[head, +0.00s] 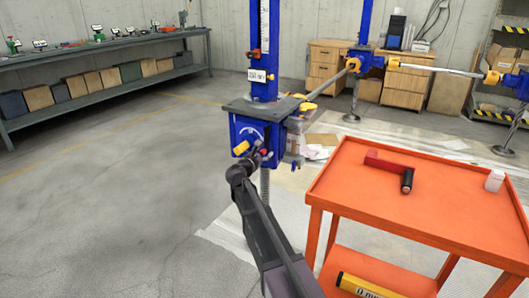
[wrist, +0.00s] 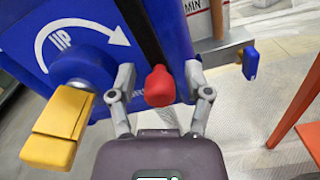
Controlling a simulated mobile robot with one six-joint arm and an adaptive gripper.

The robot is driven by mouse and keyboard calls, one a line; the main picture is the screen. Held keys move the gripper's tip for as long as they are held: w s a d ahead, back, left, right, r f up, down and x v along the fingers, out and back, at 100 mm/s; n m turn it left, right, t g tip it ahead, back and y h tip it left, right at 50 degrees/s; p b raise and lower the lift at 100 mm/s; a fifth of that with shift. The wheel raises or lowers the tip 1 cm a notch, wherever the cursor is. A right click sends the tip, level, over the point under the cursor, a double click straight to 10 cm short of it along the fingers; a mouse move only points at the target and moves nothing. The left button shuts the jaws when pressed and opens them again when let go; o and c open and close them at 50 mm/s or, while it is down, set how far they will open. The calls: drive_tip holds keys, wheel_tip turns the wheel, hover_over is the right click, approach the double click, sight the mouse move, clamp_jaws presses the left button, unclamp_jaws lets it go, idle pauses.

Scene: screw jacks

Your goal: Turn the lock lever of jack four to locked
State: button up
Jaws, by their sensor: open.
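The blue jack (head: 252,128) stands ahead of me with a small white label (head: 257,75) that is too small to read surely. A red knob (wrist: 159,86) shows in the wrist view at the end of a dark bar along the blue housing (wrist: 85,65). It also shows as a small red spot in the head view (head: 265,152). My gripper (wrist: 160,78) is open, with one finger on each side of the red knob. I see a gap at both sides, so the fingers look apart from it. In the head view my gripper (head: 254,160) partly hides the housing's lower front.
A yellow handle (wrist: 55,128) on a blue hub sits close left of my gripper, beside an "UP" arrow. A small blue lever (wrist: 250,62) is at the right. An orange cart (head: 430,205) with a red tool (head: 390,165) stands right of my arm. The left floor is clear.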

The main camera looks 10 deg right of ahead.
drive_tip(key=shift+w+d, duration=0.2)
clamp_jaws()
